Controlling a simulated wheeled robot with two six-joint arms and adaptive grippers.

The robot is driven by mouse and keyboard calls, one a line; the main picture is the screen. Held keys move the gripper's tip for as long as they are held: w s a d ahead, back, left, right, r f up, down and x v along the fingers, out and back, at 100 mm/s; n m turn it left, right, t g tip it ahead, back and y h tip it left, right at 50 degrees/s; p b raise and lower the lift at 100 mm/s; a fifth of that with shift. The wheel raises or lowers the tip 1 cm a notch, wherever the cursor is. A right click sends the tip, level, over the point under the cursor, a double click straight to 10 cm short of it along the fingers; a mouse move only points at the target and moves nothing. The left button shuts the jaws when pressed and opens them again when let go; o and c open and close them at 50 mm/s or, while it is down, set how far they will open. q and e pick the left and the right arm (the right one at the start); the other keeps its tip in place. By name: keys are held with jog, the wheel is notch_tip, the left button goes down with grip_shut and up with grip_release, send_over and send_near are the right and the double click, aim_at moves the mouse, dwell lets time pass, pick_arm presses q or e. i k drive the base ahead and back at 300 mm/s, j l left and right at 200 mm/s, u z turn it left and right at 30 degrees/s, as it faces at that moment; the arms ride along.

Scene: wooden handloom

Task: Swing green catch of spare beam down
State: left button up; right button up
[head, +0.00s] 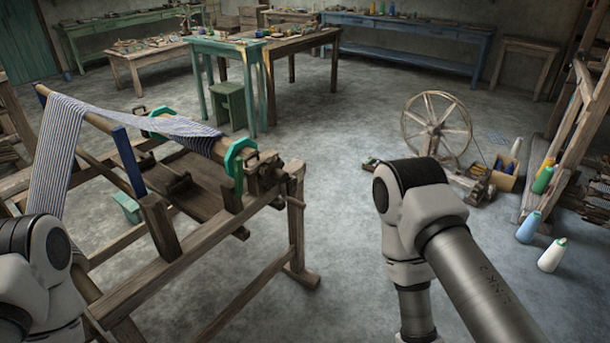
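A wooden loom (180,290) stands at the left, with blue-and-white striped cloth (58,150) draped over its beams. A green hooked catch (235,170) arches over the near right end of the beam (200,141). A second green catch (155,118) sits at the far end of that beam, partly hidden by the cloth. I cannot tell which of these beams is the spare one. My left arm enters at the lower left and my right arm at the right. Neither gripper is in view.
A small green piece (127,208) is low at the loom's left side. A spinning wheel (436,125), a box of spools (505,175) and large cones (551,256) stand at the right. Tables (290,42) line the back. The grey floor between loom and wheel is clear.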

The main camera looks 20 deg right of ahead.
aim_at(238, 161)
jog(key=i+l+z, duration=0.65)
jog(key=i+l, duration=0.2)
jog(key=i+l+z, duration=0.3)
jog(key=i, duration=0.2)
jog(key=i+z, duration=0.65)
jog(key=i, duration=0.35)
jog(key=i+u, duration=0.25)
jog(key=i, duration=0.15)
jog(key=i+l+u, duration=0.15)
jog(key=i+u, duration=0.15)
jog(key=i+l+u, duration=0.25)
jog(key=i, duration=0.2)
